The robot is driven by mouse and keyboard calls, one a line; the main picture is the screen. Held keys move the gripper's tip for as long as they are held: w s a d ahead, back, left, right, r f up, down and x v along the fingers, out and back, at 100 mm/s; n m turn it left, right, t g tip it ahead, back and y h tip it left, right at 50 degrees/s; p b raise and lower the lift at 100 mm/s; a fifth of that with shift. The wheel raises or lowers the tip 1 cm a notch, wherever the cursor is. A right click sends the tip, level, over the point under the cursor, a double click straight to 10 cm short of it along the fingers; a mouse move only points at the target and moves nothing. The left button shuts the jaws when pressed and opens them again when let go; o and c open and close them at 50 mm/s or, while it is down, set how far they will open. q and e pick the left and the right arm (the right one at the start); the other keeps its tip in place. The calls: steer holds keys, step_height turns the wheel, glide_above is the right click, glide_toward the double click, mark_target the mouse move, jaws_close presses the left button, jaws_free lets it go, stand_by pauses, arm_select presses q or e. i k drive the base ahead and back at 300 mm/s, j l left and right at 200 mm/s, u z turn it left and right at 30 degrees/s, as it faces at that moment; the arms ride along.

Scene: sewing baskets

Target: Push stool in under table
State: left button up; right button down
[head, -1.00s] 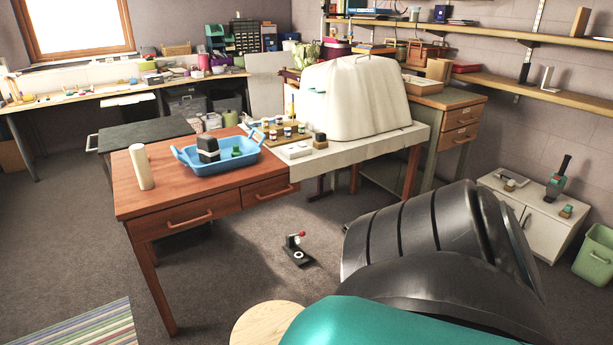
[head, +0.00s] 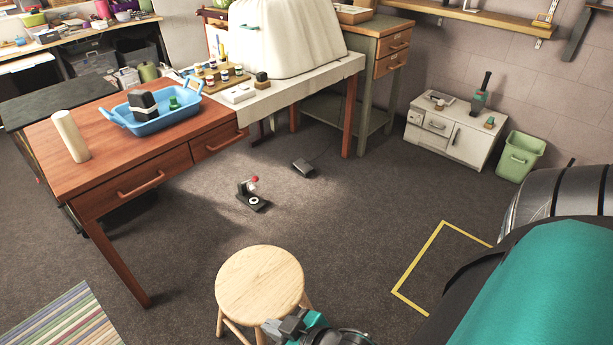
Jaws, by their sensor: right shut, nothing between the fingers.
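The round light-wood stool (head: 260,284) stands on the carpet at the bottom centre, out in front of the wooden table (head: 100,185) and apart from it. Its lower legs are partly cut off by the frame. The reddish-brown table has drawers along its front and open floor below them. My right gripper (head: 274,326) is shut and empty at the stool's near right edge, overlapping its legs in the picture. I cannot tell whether it touches the stool. My left gripper is out of view.
A small black device with a red knob (head: 252,195) and a black pedal (head: 303,168) lie on the floor beyond the stool. A striped rug (head: 62,320) is at lower left. Yellow tape (head: 418,258) marks the floor at right. A white cabinet (head: 450,135) and green bin (head: 520,157) stand behind.

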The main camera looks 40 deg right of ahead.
mark_target(257, 284)
steer(key=i+j+z, duration=0.1)
steer(key=z, duration=0.3)
steer(key=i+j+z, duration=0.1)
steer(key=j+z, duration=0.25)
steer(key=i+j+z, duration=0.1)
steer(key=z, duration=0.3)
steer(key=i+j+z, duration=0.1)
steer(key=j+z, duration=0.45)
steer(key=j, duration=0.15)
